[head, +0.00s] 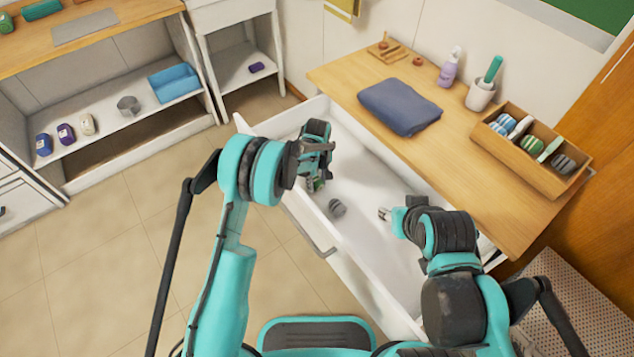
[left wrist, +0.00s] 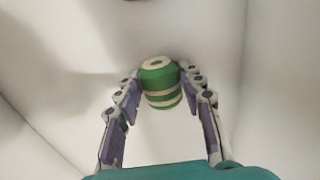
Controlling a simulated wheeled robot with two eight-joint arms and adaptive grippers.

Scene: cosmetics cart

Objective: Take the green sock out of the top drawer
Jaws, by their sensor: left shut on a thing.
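The green sock (left wrist: 160,84) is a rolled bundle with cream stripes, held between both fingertips of my left gripper (left wrist: 160,88) in the left wrist view. In the head view my left gripper (head: 318,172) is over the left part of the open top drawer (head: 352,268), and a bit of the green sock (head: 317,185) shows below it. I cannot tell whether the sock still touches the drawer floor. My right gripper (head: 385,214) is over the right part of the drawer, apart from the sock; its finger opening is unclear.
A grey rolled sock (head: 337,207) lies in the drawer near the left gripper. The wooden top (head: 455,160) behind bears a folded blue towel (head: 400,106), a lavender bottle (head: 450,66), a cup (head: 480,95) and a wooden box (head: 560,187) with rolled socks. Its front area is bare.

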